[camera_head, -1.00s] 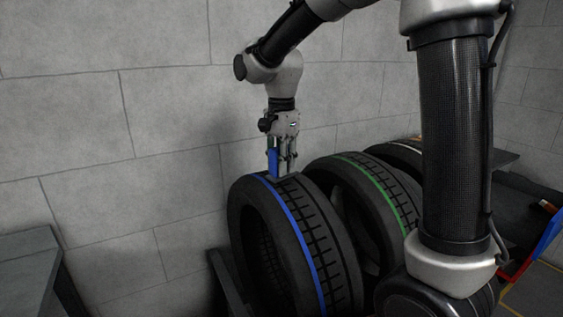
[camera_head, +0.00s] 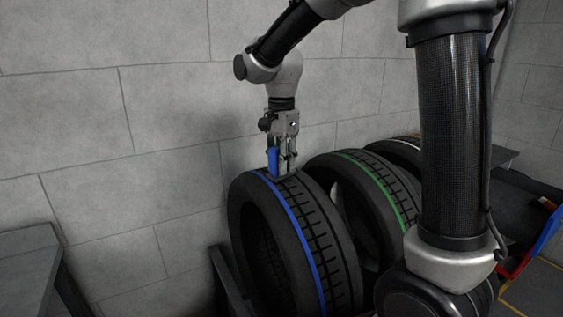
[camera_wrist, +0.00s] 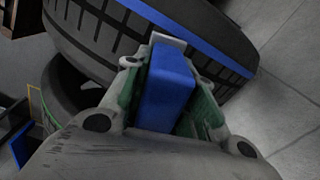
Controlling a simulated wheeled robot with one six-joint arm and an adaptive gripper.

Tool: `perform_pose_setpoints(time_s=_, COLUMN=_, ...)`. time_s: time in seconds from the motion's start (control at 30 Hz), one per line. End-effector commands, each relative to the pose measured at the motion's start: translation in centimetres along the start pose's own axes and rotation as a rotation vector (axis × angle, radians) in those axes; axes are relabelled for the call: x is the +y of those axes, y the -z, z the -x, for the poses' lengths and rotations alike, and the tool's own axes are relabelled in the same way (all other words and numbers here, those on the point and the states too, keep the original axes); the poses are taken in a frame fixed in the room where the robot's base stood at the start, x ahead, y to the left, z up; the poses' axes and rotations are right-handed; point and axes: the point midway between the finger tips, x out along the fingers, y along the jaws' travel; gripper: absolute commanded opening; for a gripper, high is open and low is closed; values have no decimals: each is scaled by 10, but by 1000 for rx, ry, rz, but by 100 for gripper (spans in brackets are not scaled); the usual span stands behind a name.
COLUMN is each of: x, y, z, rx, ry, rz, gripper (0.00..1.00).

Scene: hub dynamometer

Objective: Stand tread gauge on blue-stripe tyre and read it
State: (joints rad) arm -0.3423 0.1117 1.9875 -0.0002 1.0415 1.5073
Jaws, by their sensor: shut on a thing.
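The tread gauge (camera_head: 274,160) is a blue block with a grey foot, and my gripper (camera_head: 283,160) is shut on it. The gauge is upright over the top of the blue-stripe tyre (camera_head: 322,240), with its foot at the tread beside the blue stripe. In the wrist view the blue gauge body (camera_wrist: 168,88) sits between my fingers, its grey foot against the tyre (camera_wrist: 205,40). I cannot tell whether the foot fully touches the tread. No reading shows on the visible faces.
A green-stripe tyre (camera_head: 352,185) stands just right of it, and a white-stripe tyre (camera_head: 398,152) stands behind that. A grey wall (camera_head: 130,110) is close behind. A grey bench (camera_head: 30,262) is at the lower left. A blue and red item (camera_head: 545,238) is at the right edge.

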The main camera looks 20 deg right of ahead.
Motion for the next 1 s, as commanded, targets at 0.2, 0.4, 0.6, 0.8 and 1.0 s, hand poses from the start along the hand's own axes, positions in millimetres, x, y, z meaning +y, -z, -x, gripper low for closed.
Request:
perform_pose_setpoints(time_s=0.2, x=0, y=0, z=-1, rx=0, ry=-2, rz=0, gripper=34)
perform_pose_setpoints(time_s=0.4, x=0, y=0, z=0, rx=0, ry=-1, rz=0, gripper=51)
perform_pose_setpoints(time_s=0.6, x=0, y=0, z=0, rx=0, ry=-1, rz=0, gripper=51)
perform_pose_setpoints(time_s=0.8, x=-1, y=0, z=22, rx=0, ry=3, rz=0, gripper=51)
perform_pose_setpoints(time_s=1.0, x=-1, y=0, z=67, rx=0, ry=3, rz=0, gripper=51)
